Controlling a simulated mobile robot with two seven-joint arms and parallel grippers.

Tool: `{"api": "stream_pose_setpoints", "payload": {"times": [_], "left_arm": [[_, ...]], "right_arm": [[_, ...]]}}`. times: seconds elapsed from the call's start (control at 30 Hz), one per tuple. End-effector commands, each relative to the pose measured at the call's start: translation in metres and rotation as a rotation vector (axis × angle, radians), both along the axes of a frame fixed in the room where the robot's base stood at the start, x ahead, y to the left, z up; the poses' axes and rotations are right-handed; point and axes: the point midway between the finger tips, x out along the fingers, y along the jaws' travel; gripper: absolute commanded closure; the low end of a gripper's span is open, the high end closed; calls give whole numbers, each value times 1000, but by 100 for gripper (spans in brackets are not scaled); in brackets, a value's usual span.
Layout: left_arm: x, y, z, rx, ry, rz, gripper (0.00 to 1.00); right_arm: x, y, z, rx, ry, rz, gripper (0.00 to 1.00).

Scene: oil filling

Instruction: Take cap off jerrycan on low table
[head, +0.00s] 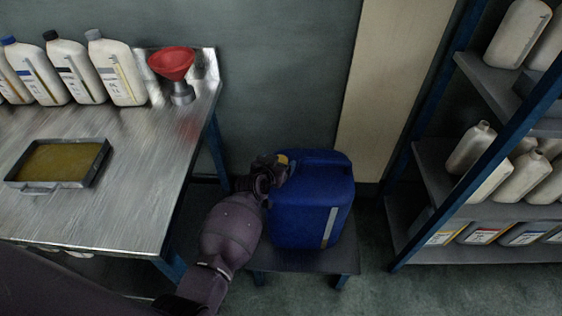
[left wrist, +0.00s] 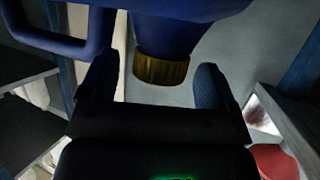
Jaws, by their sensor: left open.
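The blue jerrycan (head: 318,205) stands upright on the low table (head: 350,258). Its yellow cap (head: 284,159) is at the top left of the can, partly hidden by my left gripper (head: 279,165). In the left wrist view the ridged, brass-yellow cap (left wrist: 160,69) sits on the neck of the can (left wrist: 165,35). My left gripper (left wrist: 158,82) is open, with one finger on each side of the cap and visible gaps between. The can's handle (left wrist: 75,40) shows at the upper left of that view. My right gripper is not in view.
A metal workbench (head: 150,140) on the left holds several bottles, a red funnel (head: 172,64) and a tray of oil (head: 106,152). A blue-framed shelf (head: 430,220) with bottles stands on the right. Floor between low table and shelf is clear.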

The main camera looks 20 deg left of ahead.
Motion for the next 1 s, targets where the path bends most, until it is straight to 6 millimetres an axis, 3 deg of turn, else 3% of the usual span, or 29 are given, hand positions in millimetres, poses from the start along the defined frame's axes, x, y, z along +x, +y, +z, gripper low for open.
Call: {"api": "stream_pose_setpoints", "payload": {"times": [0.13,0.43,0.77,1.0], "left_arm": [[11,-2,-4,0,-1,0,18],[13,-2,-3,1,-2,0,19],[12,-2,-3,1,-2,0,70],[12,-2,-3,0,-2,0,71]], "right_arm": [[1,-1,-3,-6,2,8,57],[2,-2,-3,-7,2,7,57],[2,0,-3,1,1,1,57],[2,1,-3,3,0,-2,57]]}}
